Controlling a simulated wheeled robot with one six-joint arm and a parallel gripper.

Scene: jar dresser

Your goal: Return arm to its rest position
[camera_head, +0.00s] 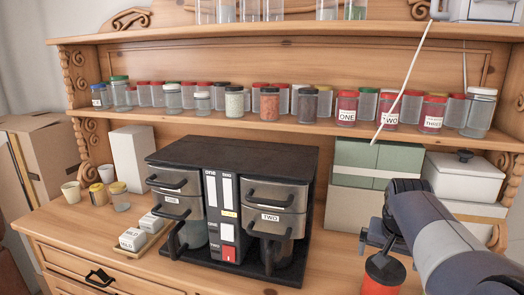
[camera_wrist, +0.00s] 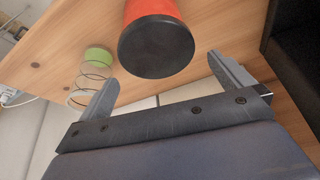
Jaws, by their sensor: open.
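My gripper (camera_head: 378,243) is at the right of the dresser top, at the end of my grey arm. In the wrist view my gripper (camera_wrist: 164,72) has its two fingers wide apart, with nothing held between them. A red jar with a black lid (camera_head: 382,280) stands on the dresser top just below my gripper. In the wrist view this red jar (camera_wrist: 150,12) shows lid-first beyond the fingers, and the fingers do not appear to touch it.
A black-framed drawer unit (camera_head: 232,148) stands left of my gripper. Green boxes (camera_head: 352,158) and a white lidded box (camera_head: 462,178) stand behind it. The shelf above holds several jars (camera_head: 346,108). A clear jar with a green lid (camera_wrist: 90,80) shows in the wrist view.

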